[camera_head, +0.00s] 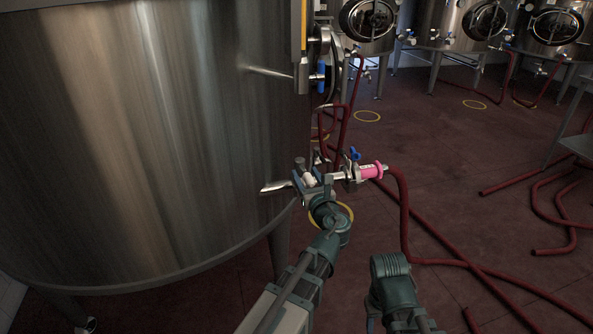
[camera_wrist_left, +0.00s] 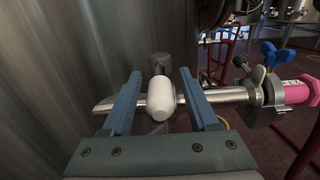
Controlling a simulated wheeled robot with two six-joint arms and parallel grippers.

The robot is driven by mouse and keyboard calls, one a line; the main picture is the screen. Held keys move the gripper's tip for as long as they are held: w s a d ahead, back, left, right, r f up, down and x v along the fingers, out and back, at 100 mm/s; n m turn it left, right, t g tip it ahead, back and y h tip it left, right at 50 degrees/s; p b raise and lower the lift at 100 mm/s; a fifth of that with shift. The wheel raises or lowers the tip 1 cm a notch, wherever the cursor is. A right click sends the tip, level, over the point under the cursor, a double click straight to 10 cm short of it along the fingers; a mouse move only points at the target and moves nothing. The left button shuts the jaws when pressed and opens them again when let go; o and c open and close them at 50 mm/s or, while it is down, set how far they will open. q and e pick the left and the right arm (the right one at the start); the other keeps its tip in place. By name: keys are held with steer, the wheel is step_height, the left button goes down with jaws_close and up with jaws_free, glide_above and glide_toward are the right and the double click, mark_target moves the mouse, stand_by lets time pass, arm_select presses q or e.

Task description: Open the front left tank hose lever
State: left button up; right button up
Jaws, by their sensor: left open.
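The large steel tank (camera_head: 150,130) fills the left of the head view. A metal pipe (camera_head: 275,187) leaves its lower side and leads right to a pink hose coupling (camera_head: 371,171). The white lever grip (camera_wrist_left: 160,92) stands between the two blue fingers of my left gripper (camera_wrist_left: 157,75) in the left wrist view, with gaps on both sides. My left gripper (camera_head: 311,181) is open at the pipe in the head view and partly hides the lever. My right gripper is not visible; only part of my right arm shows at the bottom.
A blue-handled valve (camera_head: 354,154) sits on the pipe just left of the pink coupling. A red hose (camera_head: 403,215) runs from the coupling down to the floor. More red hoses (camera_head: 565,215) lie at the right. Other tanks (camera_head: 455,25) stand at the back. Dark red floor is open between them.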

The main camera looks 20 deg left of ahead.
arm_select(q)
steer(key=shift+w+a, duration=0.2)
steer(key=shift+w, duration=0.1)
jaws_close()
stand_by(1.3)
